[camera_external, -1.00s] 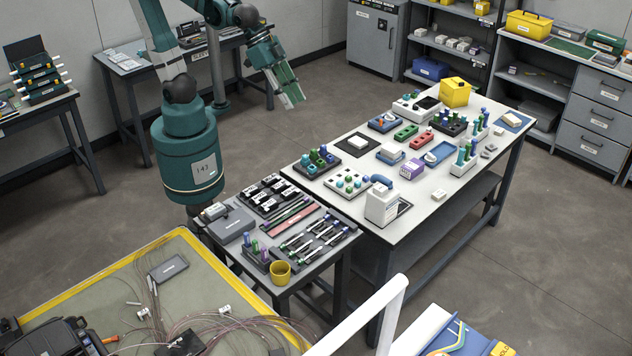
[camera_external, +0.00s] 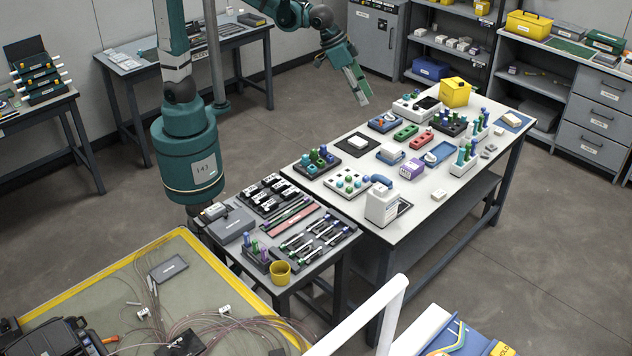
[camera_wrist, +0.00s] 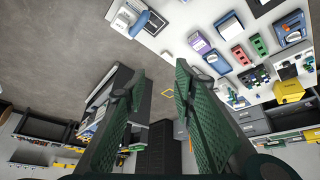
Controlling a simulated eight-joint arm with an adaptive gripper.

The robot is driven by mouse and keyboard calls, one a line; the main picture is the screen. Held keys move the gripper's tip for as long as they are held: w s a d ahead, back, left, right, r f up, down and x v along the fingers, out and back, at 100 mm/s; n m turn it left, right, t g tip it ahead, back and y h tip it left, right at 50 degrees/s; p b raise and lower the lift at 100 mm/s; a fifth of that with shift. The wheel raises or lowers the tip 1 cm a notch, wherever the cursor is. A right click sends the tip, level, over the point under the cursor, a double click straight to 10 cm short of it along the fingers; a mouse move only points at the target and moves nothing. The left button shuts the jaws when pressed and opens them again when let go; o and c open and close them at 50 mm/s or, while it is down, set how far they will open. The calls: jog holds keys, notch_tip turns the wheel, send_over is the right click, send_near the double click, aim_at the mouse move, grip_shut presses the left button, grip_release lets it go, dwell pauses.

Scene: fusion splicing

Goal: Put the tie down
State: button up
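My gripper (camera_external: 361,98) hangs in the air behind the long white workbench, over the open floor, with its fingers pointing down and right. In the wrist view my gripper (camera_wrist: 160,72) shows two green ridged fingers with a clear gap between their tips. A thin yellow loop (camera_wrist: 180,101) shows in that gap, close beside the right finger. I cannot tell whether it is the tie or something farther off. No tie can be clearly made out in the external view. The gripper is touching no surface.
The white workbench (camera_external: 450,197) holds trays, boxes and a white jug (camera_external: 382,207). A smaller table with tool trays and a yellow cup (camera_external: 280,272) stands in front of it. A yellow-edged mat (camera_external: 90,297) carries loose fibres. Bare floor lies behind the workbench.

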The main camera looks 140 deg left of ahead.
jog(key=w+a+f+n+g, duration=0.1)
jog(key=w+a+f, duration=0.15)
jog(key=a, duration=0.55)
jog(key=w+a+f+n, duration=0.2)
jog(key=a+f, duration=0.1)
jog(key=a, duration=0.5)
jog(key=n+g+y, duration=0.1)
jog(key=n+g, duration=0.3)
jog(key=n, duration=0.3)
send_over(427, 129)
notch_tip(427, 129, down, 28)
jog(key=shift+d, duration=0.4)
jog(key=shift+r, duration=0.1)
jog(key=shift+x, duration=1.3)
jog(key=shift+a, duration=0.1)
